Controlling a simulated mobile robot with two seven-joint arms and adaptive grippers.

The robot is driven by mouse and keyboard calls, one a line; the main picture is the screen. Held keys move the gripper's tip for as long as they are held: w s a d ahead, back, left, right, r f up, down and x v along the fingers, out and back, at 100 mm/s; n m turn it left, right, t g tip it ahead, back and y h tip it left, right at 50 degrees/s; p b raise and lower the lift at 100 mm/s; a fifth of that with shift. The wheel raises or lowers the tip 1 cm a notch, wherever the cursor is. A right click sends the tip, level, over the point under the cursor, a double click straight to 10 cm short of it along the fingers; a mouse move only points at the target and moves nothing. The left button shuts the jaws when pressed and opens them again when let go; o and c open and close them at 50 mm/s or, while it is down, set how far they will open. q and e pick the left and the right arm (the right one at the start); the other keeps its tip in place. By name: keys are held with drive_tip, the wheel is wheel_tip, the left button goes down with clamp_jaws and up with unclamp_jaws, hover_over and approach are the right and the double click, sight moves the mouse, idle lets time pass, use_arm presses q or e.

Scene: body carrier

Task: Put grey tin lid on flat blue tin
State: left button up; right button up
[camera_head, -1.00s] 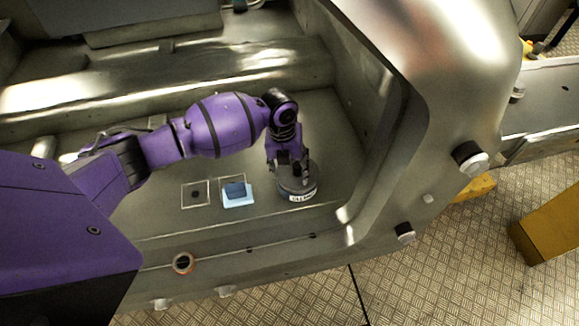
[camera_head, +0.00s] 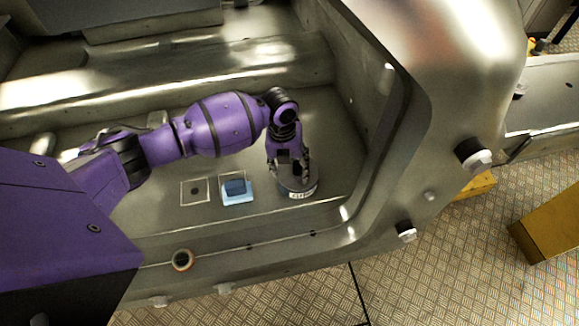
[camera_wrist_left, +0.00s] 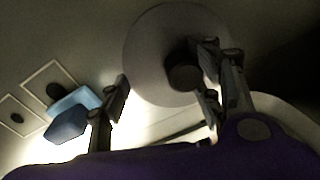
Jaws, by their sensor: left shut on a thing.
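The round grey tin lid (camera_head: 298,184) is under my left gripper (camera_head: 291,168) in the head view. In the left wrist view it is a wide grey disc (camera_wrist_left: 150,62) with a dark knob (camera_wrist_left: 184,77). My left gripper is shut on the lid, apparently at its knob; its fingers show in the left wrist view (camera_wrist_left: 165,92). The flat blue tin (camera_head: 303,195), with a white label on its side, shows as a low band directly below the lid. I cannot tell whether the lid is fully seated on it. My right gripper is not in view.
Left of the tin, a light blue block (camera_head: 238,200) with a darker blue piece (camera_head: 235,187) sits at one square outline. Another square outline (camera_head: 195,191) lies further left. A metal wall rises at the right.

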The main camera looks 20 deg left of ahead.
use_arm(q)
drive_tip(key=shift+f, duration=0.5)
drive_tip(key=o, duration=1.5)
drive_tip(key=shift+c, duration=0.2)
drive_tip(key=shift+o, duration=0.7)
drive_tip(key=shift+r, duration=0.55)
wheel_tip(320, 180, up, 11)
drive_tip(key=a, duration=0.1)
drive_tip(key=shift+s, duration=0.15)
